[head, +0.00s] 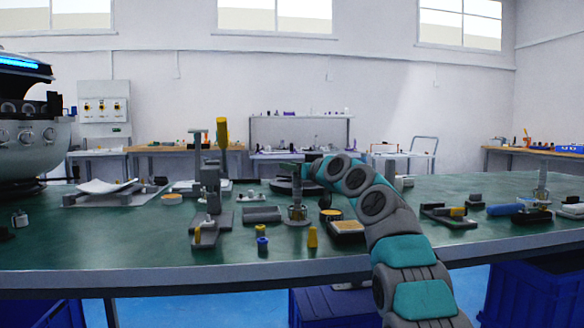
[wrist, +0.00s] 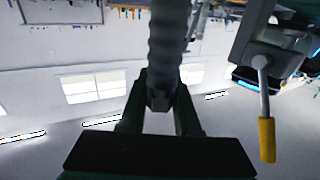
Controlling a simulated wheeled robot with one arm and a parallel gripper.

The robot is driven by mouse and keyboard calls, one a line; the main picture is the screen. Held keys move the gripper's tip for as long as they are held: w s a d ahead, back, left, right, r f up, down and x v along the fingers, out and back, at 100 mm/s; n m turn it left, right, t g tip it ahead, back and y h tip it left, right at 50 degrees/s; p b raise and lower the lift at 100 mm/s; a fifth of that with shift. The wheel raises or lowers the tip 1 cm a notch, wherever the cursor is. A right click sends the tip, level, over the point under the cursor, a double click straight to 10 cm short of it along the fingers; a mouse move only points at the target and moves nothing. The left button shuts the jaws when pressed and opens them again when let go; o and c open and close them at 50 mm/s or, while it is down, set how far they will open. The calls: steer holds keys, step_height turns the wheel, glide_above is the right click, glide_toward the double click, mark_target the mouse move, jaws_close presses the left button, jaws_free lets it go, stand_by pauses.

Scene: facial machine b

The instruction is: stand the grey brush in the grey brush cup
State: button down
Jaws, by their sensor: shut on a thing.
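My gripper (head: 290,167) is at the end of the arm, in the middle of the head view above the bench. In the wrist view my gripper (wrist: 160,100) is shut on a grey ridged shaft, which I take for the grey brush (wrist: 165,45). That view is upside down, so the brush hangs down from the fingers, about upright. In the head view the grey brush cup (head: 297,213) appears to stand on the bench directly below the gripper. The brush's lower end is out of the wrist view, and I cannot tell whether it is inside the cup.
A grey toggle clamp with a yellow handle (head: 222,133) stands left of the gripper; its handle also shows in the wrist view (wrist: 267,140). A yellow cone (head: 312,237), a blue-and-yellow piece (head: 262,240) and a sponge tray (head: 347,227) lie near.

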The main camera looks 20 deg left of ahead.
steer(key=shift+f+b, duration=0.3)
steer(key=shift+b, duration=0.05)
stand_by(0.7)
steer(key=c, duration=0.5)
jaws_free()
steer(key=shift+c, duration=0.2)
steer(key=shift+d, duration=0.1)
steer(key=b+v, duration=0.7)
steer(key=shift+s+d, duration=0.2)
steer(key=shift+s, duration=0.05)
